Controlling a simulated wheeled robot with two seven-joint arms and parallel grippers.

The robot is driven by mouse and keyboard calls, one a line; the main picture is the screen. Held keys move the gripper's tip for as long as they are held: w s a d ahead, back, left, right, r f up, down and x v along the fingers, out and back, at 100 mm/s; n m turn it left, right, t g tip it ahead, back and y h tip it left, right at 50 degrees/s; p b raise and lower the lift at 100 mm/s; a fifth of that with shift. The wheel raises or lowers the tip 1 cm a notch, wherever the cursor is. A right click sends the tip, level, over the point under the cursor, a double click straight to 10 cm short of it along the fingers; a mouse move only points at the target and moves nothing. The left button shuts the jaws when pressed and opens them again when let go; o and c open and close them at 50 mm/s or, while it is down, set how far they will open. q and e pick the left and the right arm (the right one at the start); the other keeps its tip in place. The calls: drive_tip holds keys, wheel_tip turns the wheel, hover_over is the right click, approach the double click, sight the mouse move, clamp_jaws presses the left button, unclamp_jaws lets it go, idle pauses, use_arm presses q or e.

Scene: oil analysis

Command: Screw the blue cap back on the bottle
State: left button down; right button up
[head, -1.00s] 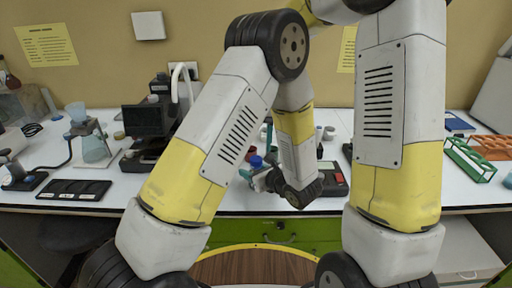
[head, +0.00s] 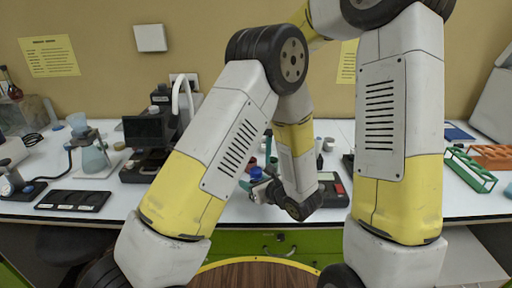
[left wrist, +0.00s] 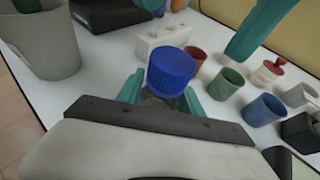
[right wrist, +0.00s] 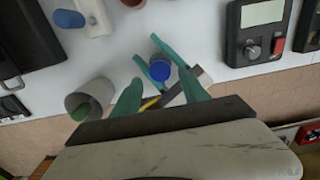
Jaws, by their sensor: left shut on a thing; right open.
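The blue cap (left wrist: 172,70) sits on top of the bottle in the left wrist view; how tightly it is seated cannot be told. My left gripper (left wrist: 160,92) is shut on the bottle, with its teal fingers on either side below the cap. The bottle's body is mostly hidden. The cap also shows in the head view (head: 256,173) and the right wrist view (right wrist: 160,70). My right gripper (right wrist: 160,88) is open and empty, above the cap, its fingers spread to either side of it in that view. One of its fingers shows upper right in the left wrist view.
Red (left wrist: 195,58), green (left wrist: 226,83) and blue (left wrist: 263,109) cups stand close beside the bottle. A grey bin (right wrist: 90,100) is near the table edge. A device with a screen (right wrist: 258,30) and a green rack (head: 470,168) stand to the right. My arms block much of the head view.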

sight(256, 170)
drive_tip(key=shift+f, duration=2.25)
clamp_jaws()
drive_tip(key=m, duration=0.6)
drive_tip(key=shift+m, duration=0.3)
drive_tip(key=shift+o, duration=0.4)
unclamp_jaws()
